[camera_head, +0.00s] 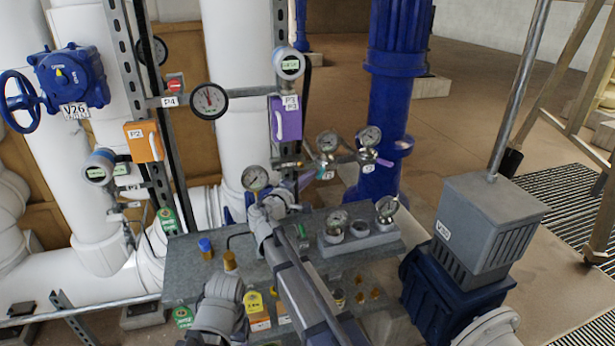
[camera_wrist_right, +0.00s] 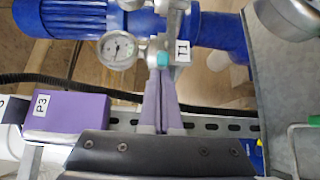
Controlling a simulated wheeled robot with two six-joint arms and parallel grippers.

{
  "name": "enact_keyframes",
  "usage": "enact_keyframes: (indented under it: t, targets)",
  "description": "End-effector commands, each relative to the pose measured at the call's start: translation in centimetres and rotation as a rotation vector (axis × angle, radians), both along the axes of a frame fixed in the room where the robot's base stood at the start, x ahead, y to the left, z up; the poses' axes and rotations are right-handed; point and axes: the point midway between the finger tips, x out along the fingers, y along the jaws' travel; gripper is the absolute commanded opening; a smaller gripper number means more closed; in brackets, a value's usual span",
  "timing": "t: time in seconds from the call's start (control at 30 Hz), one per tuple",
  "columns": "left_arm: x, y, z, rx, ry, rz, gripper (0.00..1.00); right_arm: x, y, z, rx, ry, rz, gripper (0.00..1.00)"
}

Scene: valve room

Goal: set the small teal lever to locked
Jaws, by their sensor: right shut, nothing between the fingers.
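The small teal lever (camera_head: 327,175) shows below the left of two gauges beside the blue column. In the right wrist view the teal piece (camera_wrist_right: 163,59) sits just beyond my fingertips, beside a white T1 tag (camera_wrist_right: 182,50). My right gripper (camera_head: 310,179) reaches toward it from the left. Its two fingers (camera_wrist_right: 160,74) are shut together with nothing between them. The tips are at or very close to the teal piece; I cannot tell whether they touch. Much of the lever is hidden, and I cannot read a locked mark. My left gripper is not in view.
A purple box (camera_head: 286,119) labelled P3 is on the upright rail near my right gripper. A round gauge (camera_wrist_right: 118,48) is close to the fingertips. A grey panel (camera_head: 185,275) with gauges and valves lies below. A purple-handled valve (camera_head: 384,162) is farther right.

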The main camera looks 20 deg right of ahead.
Motion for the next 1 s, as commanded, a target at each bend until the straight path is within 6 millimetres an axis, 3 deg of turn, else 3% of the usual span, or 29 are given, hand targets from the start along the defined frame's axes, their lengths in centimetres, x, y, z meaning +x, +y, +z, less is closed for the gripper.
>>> enact_keyframes:
  t: [1.0]
  targets:
    - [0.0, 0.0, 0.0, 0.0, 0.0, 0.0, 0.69, -1.1, -1.0, 0.0, 0.0, 0.0, 0.121, 0.0]
